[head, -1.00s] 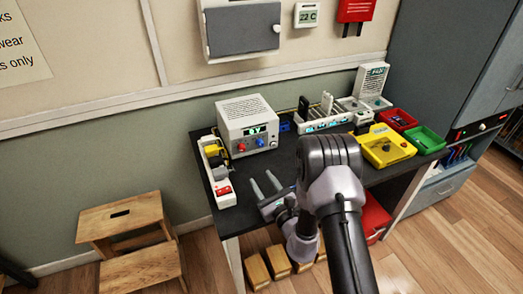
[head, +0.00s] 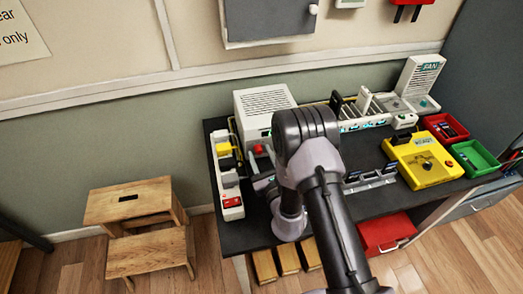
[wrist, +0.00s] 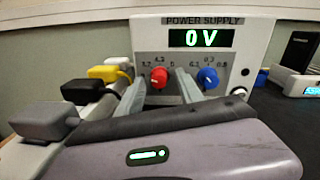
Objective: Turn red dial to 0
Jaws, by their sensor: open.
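The white power supply (wrist: 255,50) fills the upper part of the wrist view, its green display reading 0 V. It also stands at the back of the table in the head view (head: 262,98). The red dial (wrist: 159,77) is on its front, left of the blue dial (wrist: 207,78). The red dial also shows in the head view (head: 258,149). My gripper (wrist: 161,80) is open, one finger on each side of the red dial in the picture. I cannot tell whether either finger touches it. In the head view my arm hides most of the gripper.
A white strip with yellow, black and grey plugs (wrist: 108,74) stands close left of the power supply. A yellow device (head: 422,160), a red tray (head: 445,127) and a green tray (head: 476,156) are on the right. A wooden step stool (head: 138,225) stands on the floor.

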